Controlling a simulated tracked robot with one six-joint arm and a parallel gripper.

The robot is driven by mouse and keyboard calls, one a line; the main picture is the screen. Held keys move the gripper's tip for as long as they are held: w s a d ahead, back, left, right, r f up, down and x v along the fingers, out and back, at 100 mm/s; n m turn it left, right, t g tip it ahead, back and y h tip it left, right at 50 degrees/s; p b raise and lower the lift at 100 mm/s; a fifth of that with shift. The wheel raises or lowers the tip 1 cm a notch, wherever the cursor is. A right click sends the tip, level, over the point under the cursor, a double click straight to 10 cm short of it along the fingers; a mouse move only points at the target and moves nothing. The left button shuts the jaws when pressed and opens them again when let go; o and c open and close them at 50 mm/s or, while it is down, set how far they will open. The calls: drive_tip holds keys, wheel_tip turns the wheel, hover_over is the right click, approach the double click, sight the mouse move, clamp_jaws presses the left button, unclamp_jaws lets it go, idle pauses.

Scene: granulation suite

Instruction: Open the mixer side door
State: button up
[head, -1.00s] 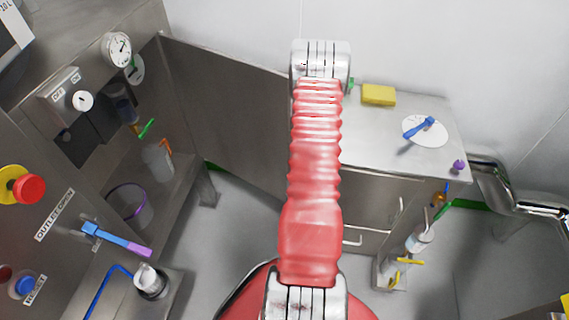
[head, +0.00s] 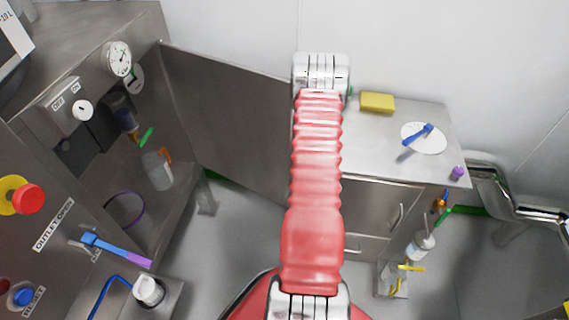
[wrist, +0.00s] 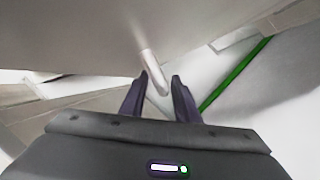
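The mixer side door (head: 225,120) is a flat grey steel panel, standing swung out from the left cabinet in the head view. Its right part is hidden behind my red arm. In the wrist view a grey metal panel (wrist: 80,35), seemingly the door, fills the top, with a short pale bar handle (wrist: 152,62) sticking out from it. My gripper (wrist: 160,76) is open, its two dark fingers apart. The handle's end lies at the gap between the fingertips; I cannot tell whether they touch it. In the head view the gripper is hidden behind the arm.
The mixer cabinet interior at left holds a bottle (head: 157,170) and a purple ring (head: 125,208). A blue-purple lever (head: 115,248) juts out below. Behind my arm stands a steel counter (head: 375,150) with a yellow sponge (head: 377,102). A steel pipe (head: 505,190) runs at right. Floor shows below the door.

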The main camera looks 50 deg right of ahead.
drive_tip(key=shift+r, duration=0.1)
drive_tip(key=v, duration=1.3)
drive_tip(key=shift+d+r, duration=0.2)
drive_tip(key=shift+r, duration=0.05)
